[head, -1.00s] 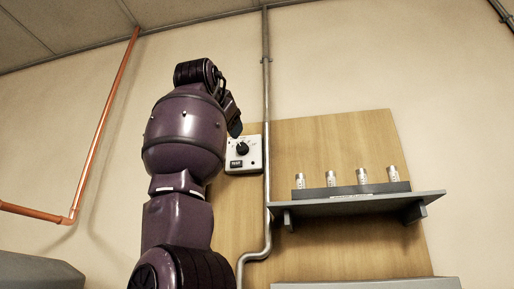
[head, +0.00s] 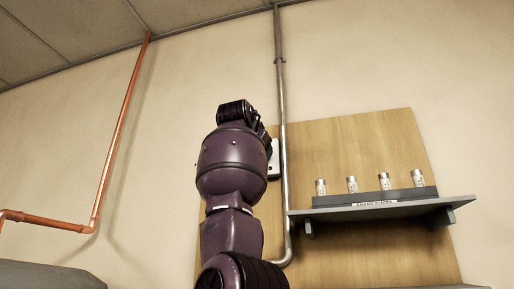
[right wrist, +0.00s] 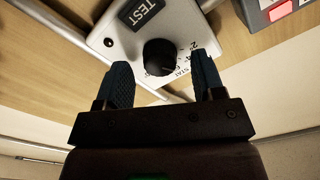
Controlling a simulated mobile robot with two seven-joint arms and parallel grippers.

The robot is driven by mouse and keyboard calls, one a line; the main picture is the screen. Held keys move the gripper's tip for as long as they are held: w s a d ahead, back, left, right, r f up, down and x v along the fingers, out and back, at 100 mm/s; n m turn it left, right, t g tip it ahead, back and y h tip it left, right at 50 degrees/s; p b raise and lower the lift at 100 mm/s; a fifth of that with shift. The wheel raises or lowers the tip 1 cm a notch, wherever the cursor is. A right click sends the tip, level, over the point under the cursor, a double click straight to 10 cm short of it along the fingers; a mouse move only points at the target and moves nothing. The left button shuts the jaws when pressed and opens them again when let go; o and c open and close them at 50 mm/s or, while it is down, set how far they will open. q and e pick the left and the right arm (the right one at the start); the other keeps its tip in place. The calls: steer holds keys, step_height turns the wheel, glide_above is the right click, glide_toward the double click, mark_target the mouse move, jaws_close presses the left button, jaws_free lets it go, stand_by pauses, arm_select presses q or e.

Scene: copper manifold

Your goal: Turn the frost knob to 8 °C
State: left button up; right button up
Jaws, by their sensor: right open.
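The black round frost knob (right wrist: 160,57) sits on a white wall plate (right wrist: 118,45) with a dark TEST label, seen in the right wrist view. Dial markings beside the knob are partly visible, but the setting cannot be read. My right gripper (right wrist: 162,68) is open, with one blue finger on each side of the knob and gaps showing between. Whether the fingertips reach down around it is unclear. In the head view my arm hides the knob, and only the right edge of the plate (head: 274,160) shows. My left gripper is not in view.
A grey vertical conduit (head: 281,95) runs just right of the plate. A grey shelf (head: 385,208) with several small cylinders stands further right. A copper pipe (head: 122,125) is on the left wall. A grey box with red parts (right wrist: 280,11) shows near the plate in the wrist view.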

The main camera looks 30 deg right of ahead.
steer(key=shift+w+d, duration=0.35)
steer(key=c, duration=0.9)
steer(key=shift+m, duration=1.4)
steer(key=shift+c, duration=0.2)
steer(key=o, duration=0.9)
steer(key=shift+o, duration=0.2)
steer(key=shift+s+a, duration=0.1)
